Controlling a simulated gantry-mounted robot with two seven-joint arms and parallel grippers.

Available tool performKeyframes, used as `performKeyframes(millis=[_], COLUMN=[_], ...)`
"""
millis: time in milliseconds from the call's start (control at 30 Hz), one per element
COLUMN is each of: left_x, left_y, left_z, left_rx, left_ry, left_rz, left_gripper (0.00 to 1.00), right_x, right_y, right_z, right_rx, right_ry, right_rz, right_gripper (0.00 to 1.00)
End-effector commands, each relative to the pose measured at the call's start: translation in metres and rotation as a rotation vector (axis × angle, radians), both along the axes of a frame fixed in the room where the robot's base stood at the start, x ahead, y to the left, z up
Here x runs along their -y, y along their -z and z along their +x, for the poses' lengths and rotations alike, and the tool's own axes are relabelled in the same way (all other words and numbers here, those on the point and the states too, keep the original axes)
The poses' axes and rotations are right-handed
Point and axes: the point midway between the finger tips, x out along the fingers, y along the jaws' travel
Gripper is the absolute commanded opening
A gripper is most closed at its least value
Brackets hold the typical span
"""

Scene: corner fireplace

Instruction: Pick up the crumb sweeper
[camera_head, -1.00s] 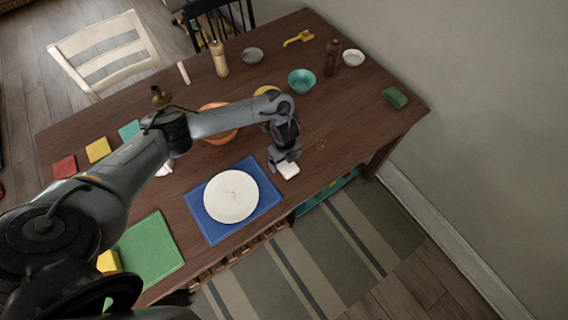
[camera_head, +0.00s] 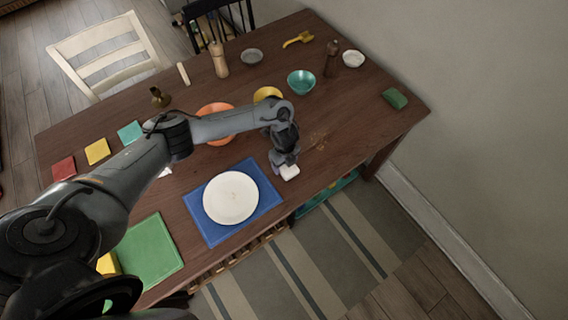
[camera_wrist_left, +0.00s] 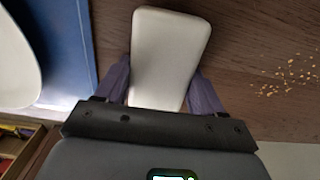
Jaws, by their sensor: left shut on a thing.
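The crumb sweeper (camera_head: 289,172) is a small white block with rounded corners near the table's front edge, right of the blue placemat. It fills the middle of the left wrist view (camera_wrist_left: 166,58). My left gripper (camera_head: 283,165) is shut on it, with a purple finger on each side (camera_wrist_left: 160,85). I cannot tell whether the sweeper touches the table. Pale crumbs (camera_wrist_left: 290,75) lie on the wood to its right in the wrist view. My right gripper is not in view.
A white plate (camera_head: 230,197) lies on the blue placemat (camera_head: 210,229) left of the gripper. Orange (camera_head: 222,136), yellow (camera_head: 267,93) and teal (camera_head: 301,82) bowls stand behind. A green sponge (camera_head: 395,98) lies at right. The table's right part is mostly clear.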

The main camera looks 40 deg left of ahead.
Motion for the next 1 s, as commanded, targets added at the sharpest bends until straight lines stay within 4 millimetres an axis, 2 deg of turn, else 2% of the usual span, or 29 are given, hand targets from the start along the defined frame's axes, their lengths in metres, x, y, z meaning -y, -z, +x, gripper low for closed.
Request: performKeyframes(millis=[333, 533, 767, 1000], left_x=[0.000, 0.000, 0.044, 0.081], left_y=[-0.013, -0.043, -0.070, -0.097], left_z=[0.001, 0.001, 0.022, 0.039], left_rx=[0.001, 0.004, 0.003, 0.002], left_ry=[0.000, 0.001, 0.004, 0.002], left_rz=[0.000, -0.001, -0.003, 0.000], left_gripper=[0.35, 0.35, 0.35, 0.35], right_x=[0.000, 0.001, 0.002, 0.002], right_y=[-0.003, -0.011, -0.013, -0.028], right_z=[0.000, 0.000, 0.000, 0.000], right_rx=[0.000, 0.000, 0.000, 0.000], right_ry=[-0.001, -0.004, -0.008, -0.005], right_rz=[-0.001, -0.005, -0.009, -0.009], right_gripper=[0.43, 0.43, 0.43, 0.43])
